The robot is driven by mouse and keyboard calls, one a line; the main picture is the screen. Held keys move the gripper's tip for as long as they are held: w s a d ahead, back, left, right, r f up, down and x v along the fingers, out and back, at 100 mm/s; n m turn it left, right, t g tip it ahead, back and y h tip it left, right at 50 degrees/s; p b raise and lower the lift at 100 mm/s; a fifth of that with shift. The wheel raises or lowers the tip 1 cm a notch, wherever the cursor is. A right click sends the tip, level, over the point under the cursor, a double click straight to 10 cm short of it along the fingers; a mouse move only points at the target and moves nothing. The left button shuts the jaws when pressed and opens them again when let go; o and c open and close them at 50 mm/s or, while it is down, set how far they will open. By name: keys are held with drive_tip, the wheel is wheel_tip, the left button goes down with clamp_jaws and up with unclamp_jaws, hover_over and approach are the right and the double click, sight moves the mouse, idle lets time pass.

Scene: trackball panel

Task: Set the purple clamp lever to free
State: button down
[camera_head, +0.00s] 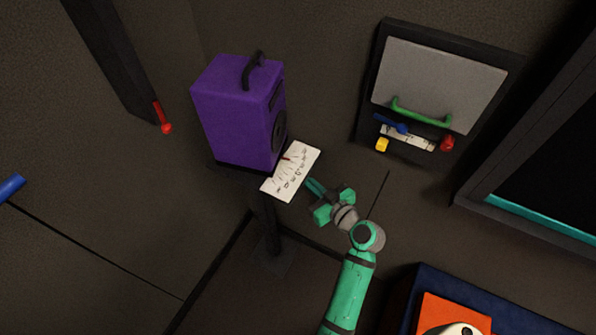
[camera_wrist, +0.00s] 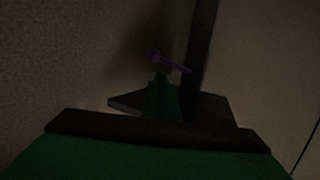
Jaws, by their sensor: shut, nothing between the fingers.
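A small purple lever (camera_wrist: 172,62) shows in the dark wrist view, just beyond the fingertips. It looks like a short bar slanting down to the right, with a knob at its left end. My gripper (camera_wrist: 162,80) is shut and empty, its tips pointing at the lever; I cannot tell whether they touch it. In the head view my gripper (camera_head: 314,187) is right beside a white card with markings (camera_head: 300,172). I cannot make out the lever in the head view. Its free position cannot be read from these frames.
A purple box with a black handle (camera_head: 235,110) stands behind the card on a dark post (camera_head: 266,225). A wall panel (camera_head: 440,85) with a green handle is at the upper right. An orange-topped unit (camera_head: 450,312) is at the lower right. A dark plate (camera_wrist: 215,108) lies behind my fingers.

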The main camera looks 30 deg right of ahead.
drive_tip(key=s+d+r+n+g+y, duration=0.1)
drive_tip(key=s+d+r+n+y, duration=0.2)
drive_tip(key=n, duration=0.7)
drive_tip(key=w+a+f+h, duration=0.1)
drive_tip(key=w+a+f, duration=0.2)
drive_tip(key=w, duration=0.5)
drive_tip(key=shift+w+f+g, duration=0.15)
drive_tip(key=shift+f+g, duration=0.15)
drive_tip(key=shift+f, duration=0.45)
drive_tip(key=shift+d, duration=0.2)
